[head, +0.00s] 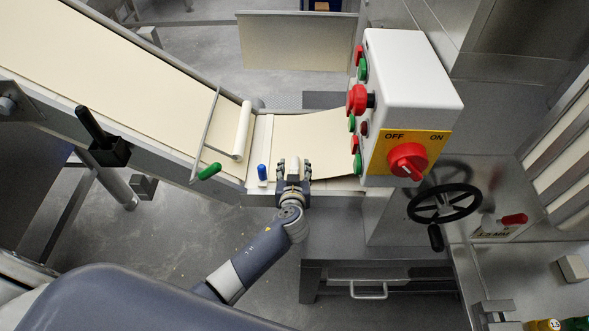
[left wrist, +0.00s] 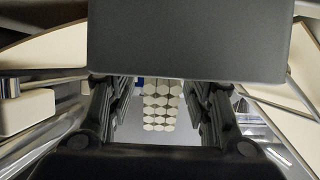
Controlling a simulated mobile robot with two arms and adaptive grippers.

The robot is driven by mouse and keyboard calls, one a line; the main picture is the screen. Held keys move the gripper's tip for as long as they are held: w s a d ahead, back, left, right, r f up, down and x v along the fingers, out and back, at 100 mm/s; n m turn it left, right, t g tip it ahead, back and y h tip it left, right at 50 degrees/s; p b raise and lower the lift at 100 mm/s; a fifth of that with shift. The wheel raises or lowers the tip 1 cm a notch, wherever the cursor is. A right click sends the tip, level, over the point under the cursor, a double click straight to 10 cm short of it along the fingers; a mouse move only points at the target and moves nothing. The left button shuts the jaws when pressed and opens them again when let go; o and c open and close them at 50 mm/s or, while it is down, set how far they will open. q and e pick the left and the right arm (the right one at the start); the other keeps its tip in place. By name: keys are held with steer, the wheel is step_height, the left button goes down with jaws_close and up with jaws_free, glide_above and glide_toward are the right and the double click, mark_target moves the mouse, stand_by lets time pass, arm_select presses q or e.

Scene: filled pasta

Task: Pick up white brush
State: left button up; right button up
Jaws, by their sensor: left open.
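The white brush (head: 294,161) is a small pale piece at the near edge of the conveyor, in the middle of the head view. In the left wrist view a pale block of rounded tufts, which looks like the brush (left wrist: 160,105), shows between the fingers. My left gripper (head: 294,169) is open, with its fingers on either side of the brush and a gap visible beside it. In the left wrist view the gripper (left wrist: 158,92) partly frames it. My right gripper is not in view.
A blue-handled item (head: 262,172) stands close to the left of my gripper. A green handle (head: 209,171) and a pale roller (head: 243,130) are further left. A control box (head: 412,95) with buttons and a red switch stands close on the right, above a black handwheel (head: 444,203).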

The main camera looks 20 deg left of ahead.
arm_select(q)
jaws_close()
step_height(320, 180, up, 10)
steer(key=shift+r+p, duration=0.2)
steer(key=shift+p, duration=0.25)
steer(key=a+r, duration=0.3)
steer(key=r, duration=1.1)
steer(key=s+r+m+h, duration=0.1)
steer(key=s+r, duration=0.3)
steer(key=r, duration=0.2)
steer(key=s+d+r+m+h, duration=0.1)
steer(key=s+r+m+h, duration=0.1)
steer(key=s+r, duration=0.2)
step_height(320, 180, up, 3)
steer(key=shift+d+f+t+h, duration=0.15)
steer(key=shift+t+h, duration=0.15)
steer(key=shift+t, duration=0.1)
